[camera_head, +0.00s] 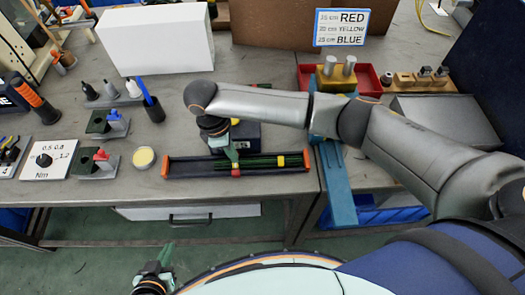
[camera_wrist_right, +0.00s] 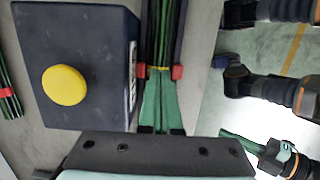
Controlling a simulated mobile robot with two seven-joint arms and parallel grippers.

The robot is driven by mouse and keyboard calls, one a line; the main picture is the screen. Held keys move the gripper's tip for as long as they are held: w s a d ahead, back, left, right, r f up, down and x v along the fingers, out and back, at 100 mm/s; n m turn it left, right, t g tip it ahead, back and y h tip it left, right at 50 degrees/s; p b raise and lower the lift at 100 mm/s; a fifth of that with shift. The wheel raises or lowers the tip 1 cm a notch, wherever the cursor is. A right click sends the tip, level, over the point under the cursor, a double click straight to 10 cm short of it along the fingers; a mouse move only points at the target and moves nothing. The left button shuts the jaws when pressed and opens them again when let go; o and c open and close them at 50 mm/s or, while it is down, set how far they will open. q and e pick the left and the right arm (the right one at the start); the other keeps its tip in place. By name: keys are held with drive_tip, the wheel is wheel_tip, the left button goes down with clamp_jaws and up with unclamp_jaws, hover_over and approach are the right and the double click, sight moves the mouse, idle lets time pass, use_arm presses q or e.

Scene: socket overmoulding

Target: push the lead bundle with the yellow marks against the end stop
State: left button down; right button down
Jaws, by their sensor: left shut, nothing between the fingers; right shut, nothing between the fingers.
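The lead bundle (camera_head: 262,162) is green and lies in a long dark channel (camera_head: 195,168) with an orange end piece at its left (camera_head: 165,167) and another at its right (camera_head: 306,158). A yellow mark (camera_head: 280,161) shows near its right end. In the right wrist view a thin yellow band (camera_wrist_right: 158,69) crosses the leads (camera_wrist_right: 162,30) between two red pieces. My right gripper (camera_head: 232,156) points down at the channel, its green fingers (camera_wrist_right: 160,105) shut beside the yellow band; contact is unclear. My left gripper (camera_head: 166,256) is shut and empty, in front of the bench.
A dark blue box (camera_wrist_right: 90,60) with a yellow button (camera_wrist_right: 65,85) stands right behind the channel. A red tray (camera_head: 368,80) and a blue strip (camera_head: 337,185) are to the right. A yellow-topped tin (camera_head: 144,157) stands to the left.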

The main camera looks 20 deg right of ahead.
sight(264, 162)
drive_tip(key=d, duration=0.2)
drive_tip(key=s+d+p, duration=0.1)
drive_tip(key=d, duration=0.2)
drive_tip(key=s+d, duration=0.1)
drive_tip(key=d, duration=0.1)
drive_tip(key=shift+s+d+f, duration=0.1)
drive_tip(key=shift+d+f, duration=0.05)
drive_tip(key=shift+f, duration=0.2)
drive_tip(key=shift+f+p, duration=0.2)
drive_tip(key=shift+p, duration=0.2)
drive_tip(key=shift+s+f, duration=0.1)
drive_tip(key=shift+f, duration=0.2)
